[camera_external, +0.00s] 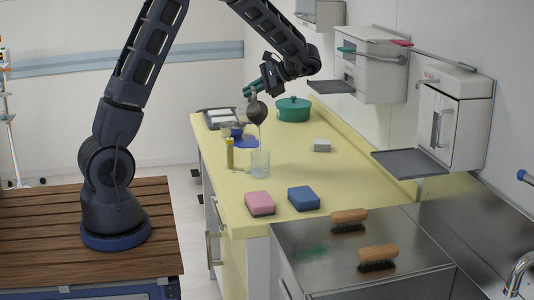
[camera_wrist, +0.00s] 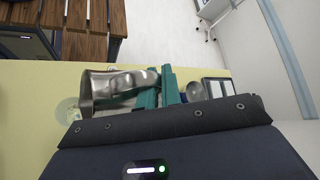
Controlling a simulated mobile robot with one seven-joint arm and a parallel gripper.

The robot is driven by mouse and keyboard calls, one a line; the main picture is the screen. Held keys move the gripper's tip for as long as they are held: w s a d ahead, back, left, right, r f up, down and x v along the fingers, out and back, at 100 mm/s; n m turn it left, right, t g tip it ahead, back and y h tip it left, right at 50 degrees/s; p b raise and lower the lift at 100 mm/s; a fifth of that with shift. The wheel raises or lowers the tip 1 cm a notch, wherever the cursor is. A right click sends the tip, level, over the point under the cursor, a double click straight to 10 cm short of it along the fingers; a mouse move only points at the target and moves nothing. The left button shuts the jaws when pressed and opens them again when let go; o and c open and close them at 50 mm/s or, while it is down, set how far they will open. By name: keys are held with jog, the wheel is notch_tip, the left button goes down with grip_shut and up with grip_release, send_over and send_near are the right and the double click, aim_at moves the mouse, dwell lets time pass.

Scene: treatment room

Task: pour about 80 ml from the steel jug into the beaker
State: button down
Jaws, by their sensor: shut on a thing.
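The steel jug (camera_external: 257,112) is held tilted above the beaker, and a thin pale stream appears to run down from it. The glass beaker (camera_external: 260,163) stands upright on the yellow counter (camera_external: 285,160), below the jug; its fill level is too small to read. My gripper (camera_external: 251,89) is shut on the jug. In the wrist view, the green fingers (camera_wrist: 158,90) close on the jug's handle, and the jug body (camera_wrist: 102,86) lies tipped toward the left. The beaker (camera_wrist: 67,111) shows partly at the left, behind the jug and my wrist.
A yellowish bottle (camera_external: 230,153) stands just left of the beaker. A pink sponge (camera_external: 260,203) and a blue sponge (camera_external: 303,198) lie in front. A green pot (camera_external: 293,109) and a white block (camera_external: 321,145) are farther back. Wall dispensers (camera_external: 455,115) line the right.

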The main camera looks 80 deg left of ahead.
aim_at(252, 106)
jog(key=shift+a+r+n+y, duration=0.2)
jog(key=shift+r+n+y, duration=0.25)
jog(key=shift+r, duration=0.65)
dwell(0.7)
jog(key=shift+m+h, duration=0.65)
jog(key=shift+h, duration=0.1)
jog(key=a+f, duration=0.1)
jog(key=f, duration=0.1)
jog(key=a+f, duration=0.1)
jog(key=a, duration=0.1)
jog(key=shift+s+a+f, duration=0.15)
jog(key=shift+f, duration=0.2)
notch_tip(252, 106, down, 8)
jog(key=a+m+h, duration=0.1)
jog(key=h, duration=0.1)
jog(key=shift+a+r+m+t+h, duration=0.2)
jog(key=shift+r+m+t+h, duration=0.1)
jog(key=shift+m+t, duration=0.1)
jog(key=shift+s+f, duration=0.1)
jog(key=shift+f, duration=0.05)
